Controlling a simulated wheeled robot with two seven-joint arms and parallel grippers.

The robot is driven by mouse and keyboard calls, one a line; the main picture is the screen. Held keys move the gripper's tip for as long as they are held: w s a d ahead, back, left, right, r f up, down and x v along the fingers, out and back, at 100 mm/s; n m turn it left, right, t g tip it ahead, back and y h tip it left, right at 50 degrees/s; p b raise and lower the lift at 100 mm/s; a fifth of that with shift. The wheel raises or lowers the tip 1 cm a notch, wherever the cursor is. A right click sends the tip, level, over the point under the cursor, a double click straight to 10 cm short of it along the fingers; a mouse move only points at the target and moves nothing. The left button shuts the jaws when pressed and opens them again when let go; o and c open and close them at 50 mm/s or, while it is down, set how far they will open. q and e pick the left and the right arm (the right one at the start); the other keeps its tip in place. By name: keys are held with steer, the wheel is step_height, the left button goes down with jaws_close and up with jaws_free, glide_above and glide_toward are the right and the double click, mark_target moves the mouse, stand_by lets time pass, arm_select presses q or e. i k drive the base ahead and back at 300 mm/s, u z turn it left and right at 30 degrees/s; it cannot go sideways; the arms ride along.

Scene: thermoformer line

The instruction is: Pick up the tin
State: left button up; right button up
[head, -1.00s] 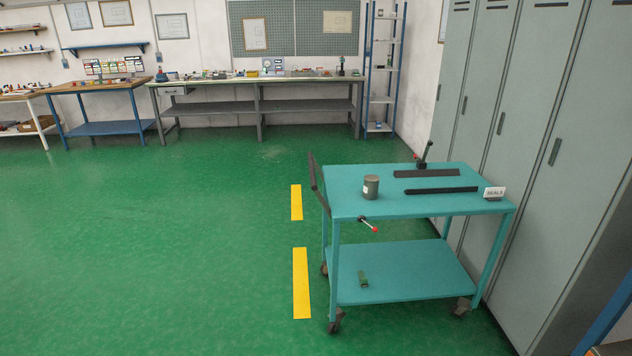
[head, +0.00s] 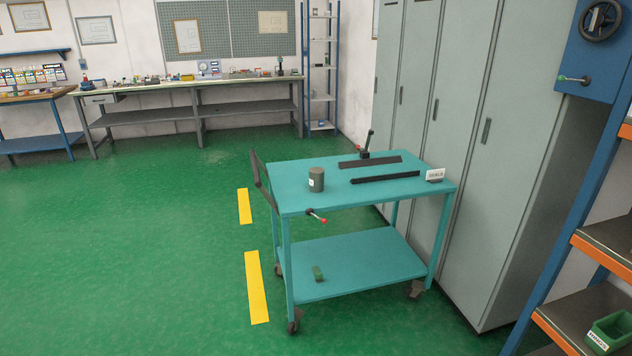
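The tin (head: 316,180) is a small dark grey cylinder with a pale label patch. It stands upright on the top shelf of a teal cart (head: 300,201), towards the shelf's left side. Neither of my grippers shows in the head view.
On the cart top lie two dark bars (head: 385,177), a black lever (head: 367,145) and a SEALS sign (head: 435,175). A red-tipped handle (head: 317,216) sticks out in front. Grey lockers (head: 470,120) stand behind right, an orange-edged rack (head: 590,259) at right. Green floor is clear at left.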

mark_target(316, 172)
steer(key=u, duration=1)
steer(key=i, duration=1.65)
steer(key=z, duration=0.25)
steer(key=i, duration=1.15)
steer(key=z, duration=1.15)
